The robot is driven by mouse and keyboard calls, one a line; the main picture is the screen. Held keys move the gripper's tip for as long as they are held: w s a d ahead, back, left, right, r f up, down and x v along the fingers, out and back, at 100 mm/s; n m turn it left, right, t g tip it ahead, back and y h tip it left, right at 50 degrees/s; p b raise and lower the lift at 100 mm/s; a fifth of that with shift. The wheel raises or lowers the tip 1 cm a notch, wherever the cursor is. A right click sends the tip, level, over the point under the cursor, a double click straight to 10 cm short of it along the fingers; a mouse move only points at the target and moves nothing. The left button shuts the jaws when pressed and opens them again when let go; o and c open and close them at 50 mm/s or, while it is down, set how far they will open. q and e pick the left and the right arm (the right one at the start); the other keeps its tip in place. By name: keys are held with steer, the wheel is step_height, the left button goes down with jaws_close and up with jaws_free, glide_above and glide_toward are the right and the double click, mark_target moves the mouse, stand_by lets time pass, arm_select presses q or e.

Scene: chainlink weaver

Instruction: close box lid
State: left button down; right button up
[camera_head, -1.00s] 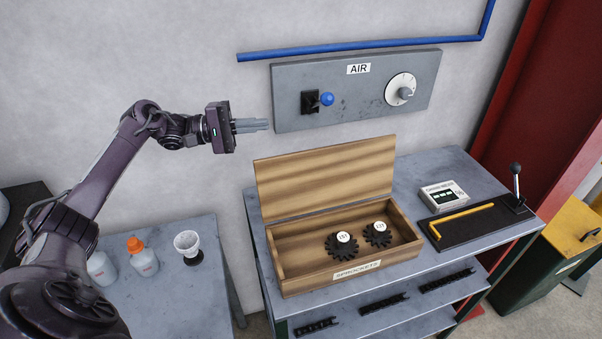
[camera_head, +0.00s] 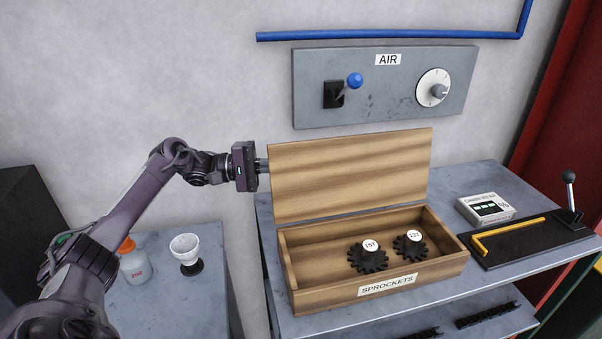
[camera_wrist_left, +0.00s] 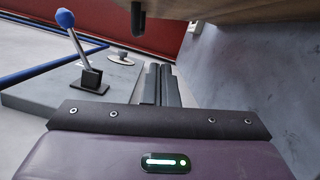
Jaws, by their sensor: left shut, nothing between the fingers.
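The wooden sprockets box (camera_head: 385,285) stands on the grey bench with its lid (camera_head: 350,172) open and upright at the back. Two black sprockets, one marked 15T (camera_head: 368,257) and one marked 13T (camera_head: 410,245), lie inside. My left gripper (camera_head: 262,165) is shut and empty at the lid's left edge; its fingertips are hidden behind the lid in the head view. In the left wrist view, the shut fingers (camera_wrist_left: 160,85) point along the wall side, with a wooden surface (camera_wrist_left: 220,10) at the top. I cannot tell whether they touch the lid. My right gripper is not in view.
The wall panel marked AIR (camera_head: 400,110) has a blue-knobbed lever (camera_head: 354,80) and a dial, above and behind the lid. Right of the box are a small white carton (camera_head: 486,208) and a black plate with a yellow bar (camera_head: 510,238). A side table with a bottle (camera_head: 135,262) stands left.

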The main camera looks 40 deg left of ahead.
mark_target(326, 168)
arm_select(q)
steer(key=w+d+p, duration=0.1)
steer(key=d, duration=0.2)
steer(key=d+r+p, duration=0.1)
steer(key=d+p, duration=0.1)
steer(key=d, duration=0.1)
steer(key=w+d+p, duration=0.1)
steer(key=d+p, duration=0.1)
steer(key=d, duration=0.2)
steer(key=shift+w+r, duration=0.3)
steer(key=shift+w, duration=0.05)
steer(key=shift+s+d, duration=0.1)
steer(key=shift+d, duration=0.1)
